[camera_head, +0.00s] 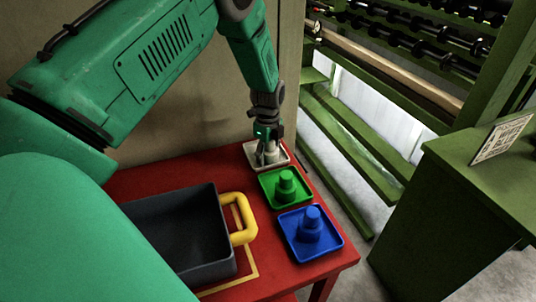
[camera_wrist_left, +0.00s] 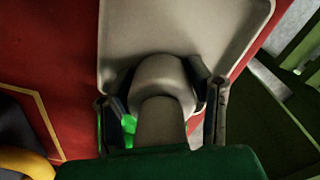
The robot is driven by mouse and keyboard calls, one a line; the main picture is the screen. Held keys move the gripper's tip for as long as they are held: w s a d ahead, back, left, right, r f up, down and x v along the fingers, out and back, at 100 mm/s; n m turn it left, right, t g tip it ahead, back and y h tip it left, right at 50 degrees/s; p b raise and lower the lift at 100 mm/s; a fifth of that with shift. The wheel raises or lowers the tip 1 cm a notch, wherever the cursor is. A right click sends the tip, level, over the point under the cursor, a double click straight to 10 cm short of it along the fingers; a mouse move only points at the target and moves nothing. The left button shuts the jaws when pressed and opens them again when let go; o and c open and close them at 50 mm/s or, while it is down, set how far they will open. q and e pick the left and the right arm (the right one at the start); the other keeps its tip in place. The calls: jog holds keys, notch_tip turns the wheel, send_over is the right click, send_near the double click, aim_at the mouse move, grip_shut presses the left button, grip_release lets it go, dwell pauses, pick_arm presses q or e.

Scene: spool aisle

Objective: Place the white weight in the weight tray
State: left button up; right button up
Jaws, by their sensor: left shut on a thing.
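My left gripper (camera_head: 268,148) is over the small white tray (camera_head: 281,160) at the far end of the red table. It is shut on the white weight (camera_head: 271,156), a pale stepped knob. In the left wrist view the white weight (camera_wrist_left: 160,82) sits between the two fingers (camera_wrist_left: 160,100), over the near part of the white tray (camera_wrist_left: 180,25). I cannot tell whether its base touches the tray. A dark grey tray (camera_head: 200,200) with a yellow handle (camera_head: 243,220) stands at the table's left and looks empty where visible. My right gripper is not in view.
A green weight (camera_head: 286,184) stands in a green tray (camera_head: 266,195), and a blue weight (camera_head: 311,222) in a blue tray (camera_head: 332,246), both nearer than the white tray. Green racks (camera_head: 345,145) and a green cabinet (camera_head: 440,200) stand to the right, past a floor gap.

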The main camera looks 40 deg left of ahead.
pick_arm(q)
jog(key=shift+f, duration=0.15)
jog(key=o, duration=1.4)
jog(key=shift+a, duration=0.1)
jog(key=shift+c, duration=0.2)
notch_tip(320, 180, up, 12)
jog(key=shift+w+r, duration=0.1)
jog(key=shift+r, duration=0.05)
